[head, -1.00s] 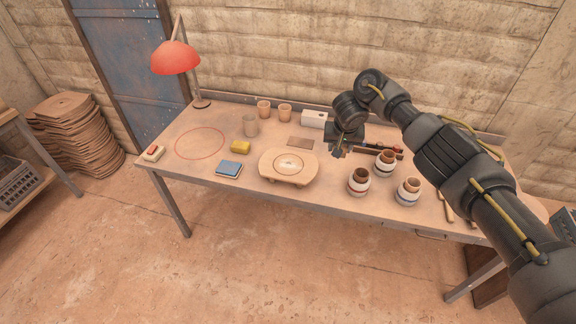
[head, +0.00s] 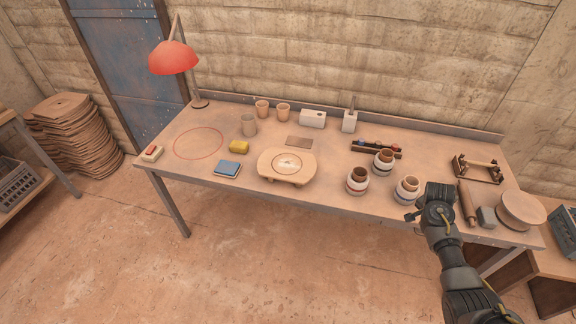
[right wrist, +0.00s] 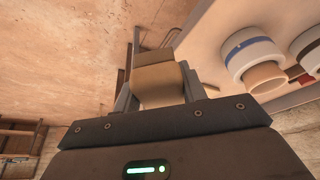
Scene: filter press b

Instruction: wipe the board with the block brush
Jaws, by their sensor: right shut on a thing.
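A low pale wooden board (head: 265,168) on short feet stands at the table's front middle, with a ring and a whitish patch on its top. My right gripper (right wrist: 157,95) is shut on a tan block with a darker brown end, which looks like the block brush (right wrist: 157,84). The held block is barely visible there. My left gripper is not in view.
Several striped jars (head: 357,182) stand between my right gripper and the board. A yellow sponge (head: 239,147), a blue pad (head: 227,168) and a brown tile (head: 299,141) lie around the board. A red lamp (head: 174,58) stands at the back left. A red ring (head: 198,143) marks clear tabletop.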

